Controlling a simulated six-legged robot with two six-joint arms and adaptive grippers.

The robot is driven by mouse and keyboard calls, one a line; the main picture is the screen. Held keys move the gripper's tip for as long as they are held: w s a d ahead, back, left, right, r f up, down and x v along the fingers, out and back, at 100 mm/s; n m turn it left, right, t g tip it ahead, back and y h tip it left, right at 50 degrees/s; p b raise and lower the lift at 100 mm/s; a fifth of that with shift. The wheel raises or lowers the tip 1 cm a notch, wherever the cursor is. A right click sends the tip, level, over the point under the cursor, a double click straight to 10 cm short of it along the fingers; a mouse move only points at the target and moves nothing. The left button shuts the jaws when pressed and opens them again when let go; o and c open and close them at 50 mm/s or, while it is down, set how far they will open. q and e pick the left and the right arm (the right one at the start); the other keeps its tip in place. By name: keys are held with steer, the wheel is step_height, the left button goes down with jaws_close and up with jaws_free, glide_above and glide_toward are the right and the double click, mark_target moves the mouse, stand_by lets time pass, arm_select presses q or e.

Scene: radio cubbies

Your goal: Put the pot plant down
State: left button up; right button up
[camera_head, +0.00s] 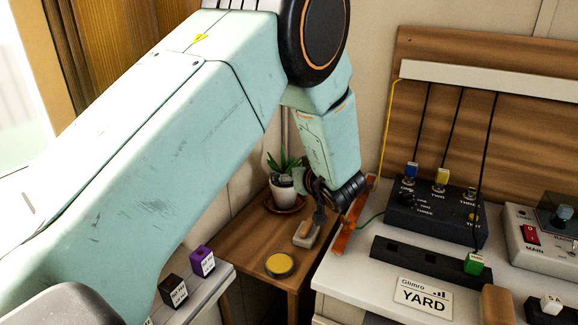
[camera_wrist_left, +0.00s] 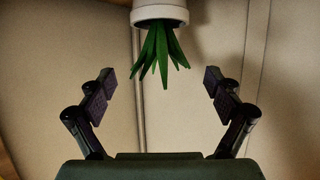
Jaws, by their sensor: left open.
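The pot plant (camera_head: 284,190), a white pot with spiky green leaves, stands upright on a reddish-brown saucer (camera_head: 272,207) at the back of a small wooden table. My left gripper (camera_head: 313,200) is just right of the pot in the head view, fingers lowered toward the tabletop. In the left wrist view the plant (camera_wrist_left: 158,14) appears upside down at the top, with its pot partly cut off. The left gripper (camera_wrist_left: 160,80) is open and empty there, its fingers spread apart with the plant centred beyond them. My right gripper is not in view.
The wooden table (camera_head: 245,240) also holds a round yellow-topped tin (camera_head: 279,265) and a small pale block (camera_head: 305,234). A white desk with a black radio box (camera_head: 435,212) stands close on the right. Labelled cubes (camera_head: 202,262) sit on a ledge at left.

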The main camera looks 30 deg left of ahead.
arm_select(q)
steer(key=shift+v, duration=1.35)
